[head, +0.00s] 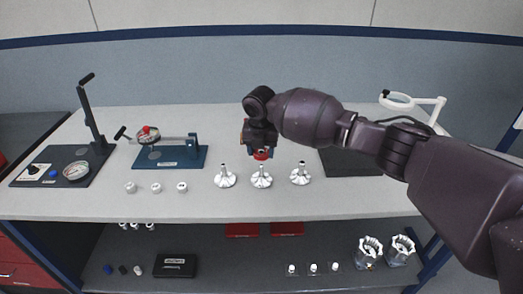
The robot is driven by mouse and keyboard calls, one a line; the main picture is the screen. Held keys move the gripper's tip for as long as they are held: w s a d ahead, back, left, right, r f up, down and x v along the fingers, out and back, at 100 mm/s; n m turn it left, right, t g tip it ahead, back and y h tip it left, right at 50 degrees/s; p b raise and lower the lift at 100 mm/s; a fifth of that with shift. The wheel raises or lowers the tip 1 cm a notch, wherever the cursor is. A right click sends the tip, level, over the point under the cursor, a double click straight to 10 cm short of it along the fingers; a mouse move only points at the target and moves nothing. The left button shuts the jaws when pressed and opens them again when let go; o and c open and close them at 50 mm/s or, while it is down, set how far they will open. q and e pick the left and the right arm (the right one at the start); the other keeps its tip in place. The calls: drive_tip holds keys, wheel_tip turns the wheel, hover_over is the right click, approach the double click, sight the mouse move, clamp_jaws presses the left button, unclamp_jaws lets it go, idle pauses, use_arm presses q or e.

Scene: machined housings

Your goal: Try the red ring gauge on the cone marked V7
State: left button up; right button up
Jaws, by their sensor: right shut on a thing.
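My right gripper (261,146) points down over the middle of the bench and is shut on the red ring gauge (262,155). The gauge is small in the picture, and the gripper partly hides it. Three silver cones with wide bases stand upright in a row: a left cone (225,178), a middle cone (261,179) and a right cone (300,175). The gauge shows right at the tip of the middle cone; I cannot tell whether it is around the tip, above it or behind it. No V7 mark is readable. My left gripper is out of view.
A blue-based lever fixture (190,158) and a black press stand with a dial (75,171) stand at the left. Several small white parts (156,188) lie before them. A dark mat (345,163) and a white ring lamp (397,100) are at the right. A lower shelf (215,268) holds more parts.

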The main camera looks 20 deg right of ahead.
wheel_tip(320, 180, up, 5)
drive_tip(key=p, duration=0.3)
drive_tip(key=shift+p, duration=0.35)
